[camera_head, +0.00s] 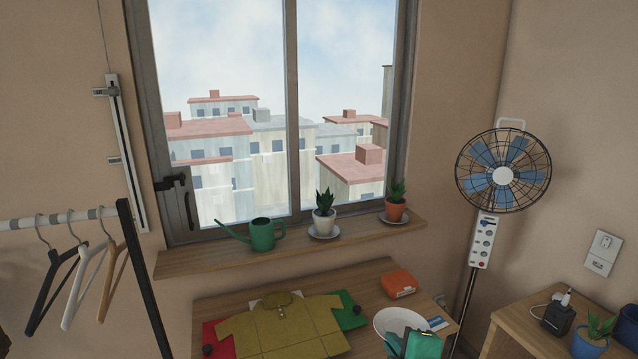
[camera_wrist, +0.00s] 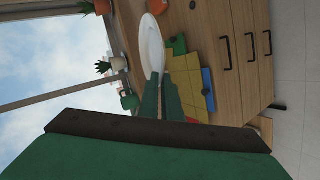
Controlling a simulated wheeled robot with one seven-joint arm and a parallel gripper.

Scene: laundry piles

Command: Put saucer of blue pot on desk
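A white saucer (camera_head: 392,320) is held tilted at the tips of my gripper (camera_head: 402,338) in the head view, over the right part of the desk (camera_head: 215,300). In the wrist view the saucer (camera_wrist: 152,45) stands out from between the two green fingertips (camera_wrist: 160,78), which are closed on its rim. It appears above the desk top, and I cannot tell how high. The blue pot (camera_head: 590,347) with a plant stands on a side table at the lower right, partly cut off by the picture edge.
An orange box (camera_head: 398,284) lies at the desk's back right. A white pot (camera_head: 324,222) and an orange pot (camera_head: 396,209) sit on saucers on the sill. A fan (camera_head: 503,175) stands right.

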